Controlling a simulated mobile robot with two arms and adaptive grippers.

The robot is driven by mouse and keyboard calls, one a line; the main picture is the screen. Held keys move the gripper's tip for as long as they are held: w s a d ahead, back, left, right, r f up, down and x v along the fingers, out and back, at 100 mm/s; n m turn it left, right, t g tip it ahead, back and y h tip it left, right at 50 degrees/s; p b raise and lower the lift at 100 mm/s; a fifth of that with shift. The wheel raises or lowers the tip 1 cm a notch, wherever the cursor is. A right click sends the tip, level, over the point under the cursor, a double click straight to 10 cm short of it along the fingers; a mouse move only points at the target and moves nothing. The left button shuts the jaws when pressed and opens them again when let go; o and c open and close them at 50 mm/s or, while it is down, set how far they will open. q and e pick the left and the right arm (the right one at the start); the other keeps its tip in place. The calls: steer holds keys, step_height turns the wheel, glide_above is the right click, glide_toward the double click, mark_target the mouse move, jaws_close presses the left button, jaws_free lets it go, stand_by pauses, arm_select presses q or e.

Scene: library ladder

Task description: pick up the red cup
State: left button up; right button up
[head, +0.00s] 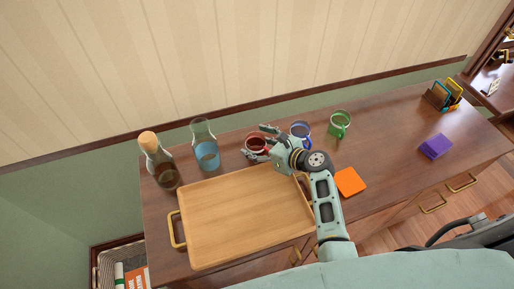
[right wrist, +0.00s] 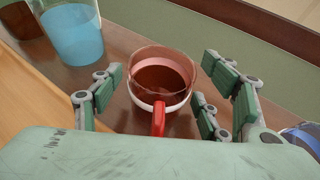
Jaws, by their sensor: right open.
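The red cup (head: 257,146) stands upright on the brown cabinet top, behind the wooden tray. My right gripper (head: 262,143) is at the cup, and its fingers partly cover it in the head view. In the right wrist view the red cup (right wrist: 161,82) has a clear rim, dark reddish-brown contents and a red handle towards me. My right gripper (right wrist: 160,92) is open there, with fingers on the left and right of the cup. A gap shows on each side. My left gripper is not in view.
A blue cup (head: 301,130) and a green cup (head: 339,124) stand right of the red cup. A blue-filled carafe (head: 205,146) and a corked bottle (head: 160,163) stand to its left. The wooden tray (head: 245,215) lies in front.

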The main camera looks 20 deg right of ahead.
steer(key=c, duration=1.4)
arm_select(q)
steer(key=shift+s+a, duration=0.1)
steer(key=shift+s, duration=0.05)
arm_select(e)
steer(key=shift+o, duration=0.2)
